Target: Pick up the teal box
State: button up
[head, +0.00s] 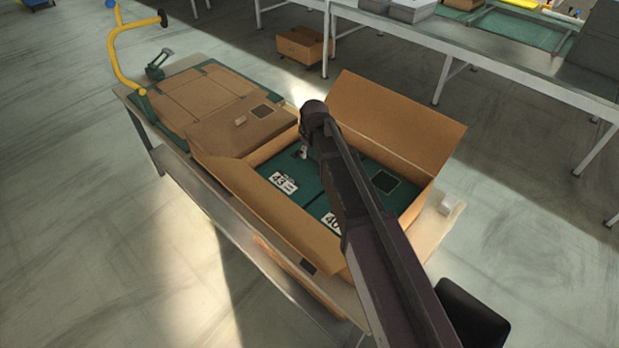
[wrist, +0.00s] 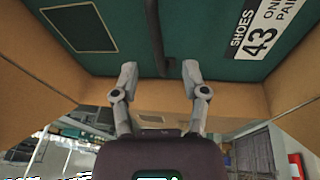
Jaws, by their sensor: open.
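Teal boxes lie side by side in an open cardboard carton (head: 240,188). One teal box (head: 310,204) has a white label reading 43; the one next to it (head: 345,208) has a label reading 40, partly hidden by my arm. In the wrist view the teal surface (wrist: 195,45) fills the top, with the SHOES 43 label at right and a dark square at left. A dark strip runs between them. My gripper (wrist: 160,75) is open and empty, its two fingers apart near the teal surface and a cardboard wall. In the head view my arm hides most of the gripper.
The carton's flaps stand open, a tall one (head: 395,118) at the back right. A closed carton (head: 205,95) lies beside it on the cart, which has a yellow handle (head: 122,50). A long table (head: 500,65) stands behind. The floor at left is clear.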

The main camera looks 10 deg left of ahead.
aim_at(309, 157)
jog(key=shift+f, duration=0.2)
jog(key=shift+b+x, duration=2.45)
jog(key=shift+b, duration=0.05)
jog(key=shift+w, duration=0.1)
grip_shut()
